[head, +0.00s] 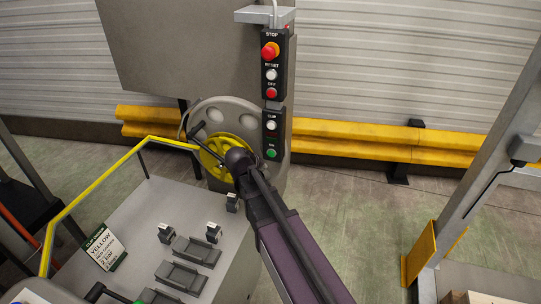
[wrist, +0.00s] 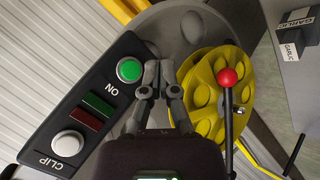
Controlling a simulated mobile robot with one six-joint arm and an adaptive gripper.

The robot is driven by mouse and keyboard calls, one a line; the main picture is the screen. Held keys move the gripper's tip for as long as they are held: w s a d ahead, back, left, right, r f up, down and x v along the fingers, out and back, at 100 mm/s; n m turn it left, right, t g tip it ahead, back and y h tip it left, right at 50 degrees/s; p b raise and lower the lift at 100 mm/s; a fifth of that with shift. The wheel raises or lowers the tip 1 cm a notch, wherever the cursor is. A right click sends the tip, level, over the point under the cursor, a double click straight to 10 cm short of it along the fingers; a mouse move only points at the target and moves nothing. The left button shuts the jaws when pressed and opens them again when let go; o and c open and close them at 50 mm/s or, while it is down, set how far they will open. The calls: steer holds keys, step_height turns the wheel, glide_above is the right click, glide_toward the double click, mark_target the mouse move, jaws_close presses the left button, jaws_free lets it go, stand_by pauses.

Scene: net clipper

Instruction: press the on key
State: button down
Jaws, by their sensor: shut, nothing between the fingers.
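The on key is a round green button (wrist: 129,69) labelled ON at the end of a black control panel (wrist: 98,96) in the wrist view. In the head view the green key (head: 271,153) is at the bottom of the upright panel, below the white CLIP button (head: 271,125). My gripper (wrist: 159,70) is shut and empty. In the wrist view its fingertips appear just right of the green key. I cannot tell how far they are from the panel. In the head view my arm reaches up to the yellow wheel and its fingers are not clear.
A yellow wheel (wrist: 205,95) and a lever with a red knob (wrist: 228,78) are close right of my gripper. A red STOP button (head: 269,51) and more buttons are higher on the panel. A yellow rail (head: 98,182) edges the grey work table (head: 140,215).

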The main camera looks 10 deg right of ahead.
mark_target(271, 157)
steer(key=shift+w+d, duration=0.6)
steer(key=shift+w, duration=0.4)
steer(key=shift+w+d, duration=0.6)
steer(key=shift+w, duration=0.35)
steer(key=shift+w, duration=0.15)
steer(key=shift+w+d, duration=0.2)
steer(key=shift+w, duration=0.05)
steer(key=shift+w+d, duration=0.2)
steer(key=shift+w, duration=0.15)
stand_by(1.2)
steer(key=shift+s, duration=0.15)
steer(key=shift+s+a, duration=0.4)
steer(key=shift+s, duration=0.2)
stand_by(0.5)
steer(key=shift+s+a, duration=0.45)
steer(key=shift+s, duration=0.25)
steer(key=shift+s+a, duration=0.4)
steer(key=shift+s, duration=0.35)
steer(key=shift+s+a, duration=0.45)
steer(key=shift+s, duration=0.25)
